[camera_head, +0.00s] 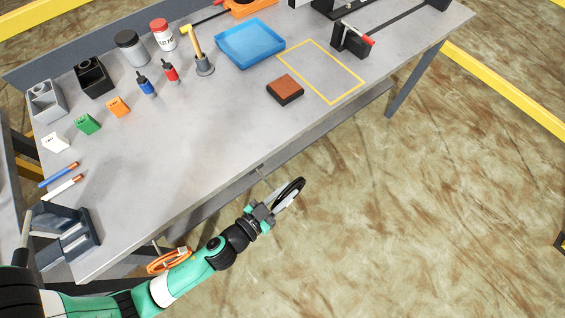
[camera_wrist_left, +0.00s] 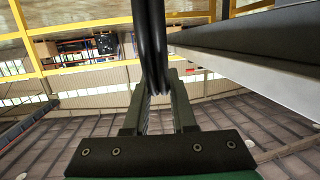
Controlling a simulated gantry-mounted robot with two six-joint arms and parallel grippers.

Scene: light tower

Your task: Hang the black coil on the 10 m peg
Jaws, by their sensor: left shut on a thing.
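My left gripper (camera_head: 268,212) is shut on the black coil (camera_head: 291,194), a thin black ring. It holds the coil out over the floor, in front of the workbench and apart from it. In the left wrist view, the coil (camera_wrist_left: 153,45) rises as dark strands from between the fingers (camera_wrist_left: 157,88) of the gripper. A small peg-like part (camera_head: 260,171) shows at the bench's front edge, left of and beyond the coil. No 10 m label can be read. My right gripper is not in view.
An orange coil (camera_head: 169,261) hangs at the bench's front left, close behind my left arm. The grey workbench (camera_head: 190,160) carries bottles, small blocks, a blue tray (camera_head: 250,44) and a brown-topped block (camera_head: 285,89). The floor right of the coil is clear.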

